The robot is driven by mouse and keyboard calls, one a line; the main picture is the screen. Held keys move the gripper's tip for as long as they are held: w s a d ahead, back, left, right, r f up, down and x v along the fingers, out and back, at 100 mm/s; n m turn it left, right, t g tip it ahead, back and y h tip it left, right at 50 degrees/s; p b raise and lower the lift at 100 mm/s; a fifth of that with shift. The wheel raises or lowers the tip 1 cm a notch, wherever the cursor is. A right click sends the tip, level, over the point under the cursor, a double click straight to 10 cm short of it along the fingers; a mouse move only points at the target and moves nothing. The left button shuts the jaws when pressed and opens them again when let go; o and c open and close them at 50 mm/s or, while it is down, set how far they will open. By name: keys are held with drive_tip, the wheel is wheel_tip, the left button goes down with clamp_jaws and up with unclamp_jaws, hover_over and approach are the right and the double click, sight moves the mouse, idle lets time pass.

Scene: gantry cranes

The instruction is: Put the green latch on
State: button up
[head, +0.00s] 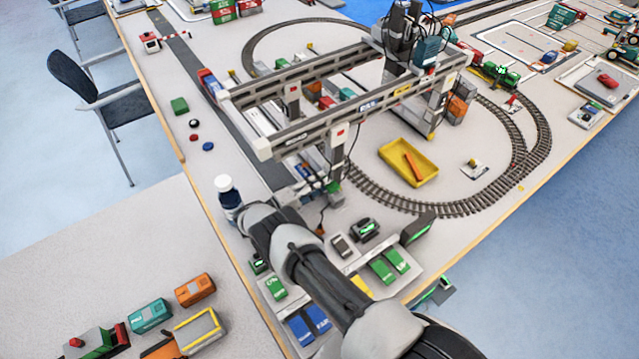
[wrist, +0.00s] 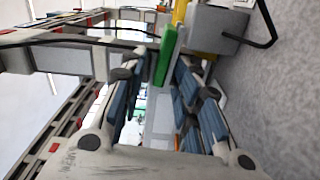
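In the wrist view my gripper (wrist: 160,72) has its two blue-padded fingers apart, with a gap between them. A narrow green piece (wrist: 166,55), which looks like the green latch, shows at the fingertips, closer to the right finger. It seems to lie beyond or between the tips; I cannot tell whether they touch it. In the head view a small green piece (head: 333,187) sits at the foot of the near leg of the gantry crane (head: 330,118); I cannot tell if it is the same piece. The fingers are not clear in the head view.
Green blocks (head: 389,262) and blue blocks (head: 310,322) lie near the table's front edge. A yellow tray (head: 408,165) sits inside the railway track (head: 470,207). A grey block (wrist: 217,28) stands beyond the right finger.

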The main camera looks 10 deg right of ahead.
drive_tip(key=v, duration=0.7)
drive_tip(key=shift+s+a, duration=0.1)
drive_tip(key=shift+a, duration=0.25)
